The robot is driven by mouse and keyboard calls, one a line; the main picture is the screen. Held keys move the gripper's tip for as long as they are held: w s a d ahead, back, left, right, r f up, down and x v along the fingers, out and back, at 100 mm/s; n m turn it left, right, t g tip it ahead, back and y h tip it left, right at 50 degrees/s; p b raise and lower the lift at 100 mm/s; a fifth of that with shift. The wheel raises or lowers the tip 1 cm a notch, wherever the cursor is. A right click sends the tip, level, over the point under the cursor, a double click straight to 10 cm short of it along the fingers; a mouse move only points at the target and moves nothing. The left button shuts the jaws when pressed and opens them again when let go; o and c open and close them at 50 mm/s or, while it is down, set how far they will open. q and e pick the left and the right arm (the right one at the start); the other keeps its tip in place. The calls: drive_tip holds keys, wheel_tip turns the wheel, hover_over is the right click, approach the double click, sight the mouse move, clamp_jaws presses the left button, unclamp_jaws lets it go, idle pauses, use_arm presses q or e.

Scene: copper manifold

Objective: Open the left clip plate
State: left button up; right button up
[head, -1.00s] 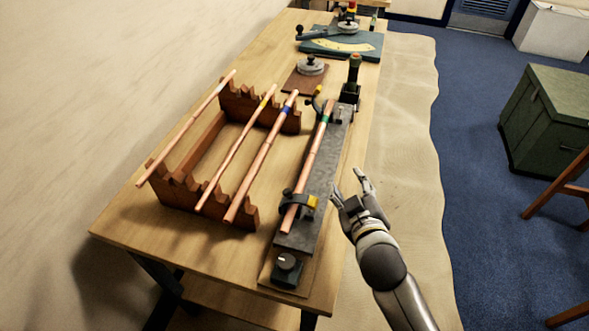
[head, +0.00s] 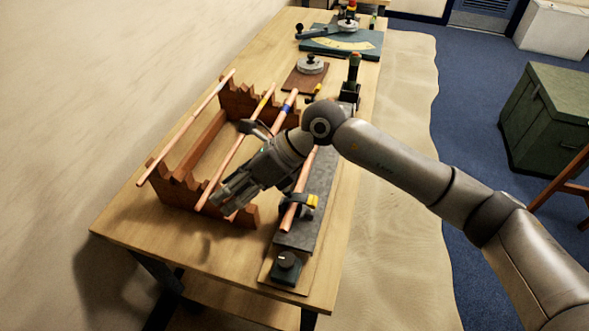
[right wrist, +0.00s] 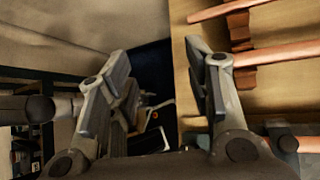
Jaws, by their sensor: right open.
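A dark clip plate (head: 298,199) with a yellow tab lies across the near end of a copper pipe (head: 288,218) on the grey manifold block (head: 322,185). A second clip with a yellow part (head: 318,89) shows at the far end, mostly hidden by my right arm. My right gripper (head: 224,201) is open and empty, pointing down-left above the near part of the wooden rack, left of the near clip. The right wrist view shows its open fingers (right wrist: 157,58) with nothing between them. My left gripper is not in view.
The wooden rack (head: 170,187) holds several copper pipes. A dark knob (head: 288,261) sits at the block's near end. A black post with an orange top (head: 353,78) stands at its far end. The bench's near left corner (head: 135,235) is clear.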

sight(287, 190)
drive_tip(key=w+d+h, duration=0.2)
drive_tip(key=d, duration=0.2)
drive_tip(key=w+d+f+t+h, duration=0.1)
drive_tip(key=w+d+h, duration=0.1)
drive_tip(key=d, duration=0.2)
drive_tip(key=w+d+f+t+h, duration=0.1)
drive_tip(key=w+d+h, duration=0.2)
drive_tip(key=d, duration=0.1)
drive_tip(key=shift+f+n, duration=0.25)
drive_tip(key=shift+n, duration=0.05)
drive_tip(key=shift+b+x, duration=0.3)
drive_tip(key=shift+x, duration=0.5)
drive_tip(key=b+x, duration=0.1)
drive_tip(key=x, duration=0.2)
drive_tip(key=shift+f, duration=0.15)
drive_tip(key=b+x, duration=0.2)
drive_tip(key=b, duration=0.1)
drive_tip(key=shift+w, duration=0.1)
drive_tip(key=shift+a+f+b, duration=0.15)
drive_tip(key=shift+f+b, duration=0.25)
drive_tip(key=shift+c, duration=0.4)
